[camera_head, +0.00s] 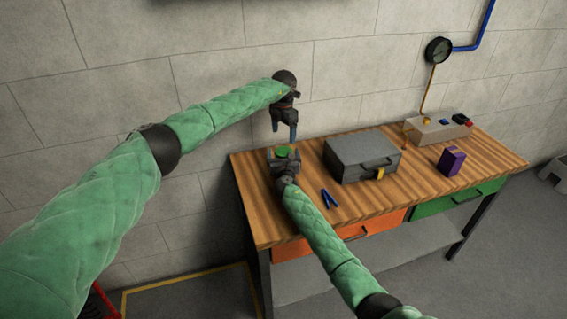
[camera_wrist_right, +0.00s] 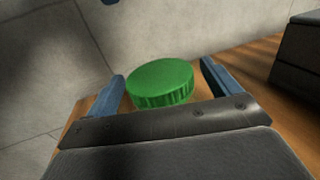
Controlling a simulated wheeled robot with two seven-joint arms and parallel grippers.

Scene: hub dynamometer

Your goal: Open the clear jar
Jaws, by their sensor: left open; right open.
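The jar's green ribbed lid (camera_wrist_right: 160,84) lies between the two blue fingers of my right gripper (camera_wrist_right: 162,72) in the right wrist view. It also shows as a green disc (camera_head: 285,151) at the table's back left corner in the head view. The jar's clear body is hidden below the lid and behind my right gripper. The right gripper is open, with gaps visible between its fingers and the lid. My left gripper (camera_head: 284,134) is open and empty above the lid, its blue fingers pointing down.
The wooden workbench (camera_head: 262,222) holds a grey case (camera_head: 362,157), blue pliers (camera_head: 329,198), a purple box (camera_head: 451,161) and a grey control box (camera_head: 437,128). An orange drawer (camera_head: 340,234) and a green drawer (camera_head: 460,198) are below.

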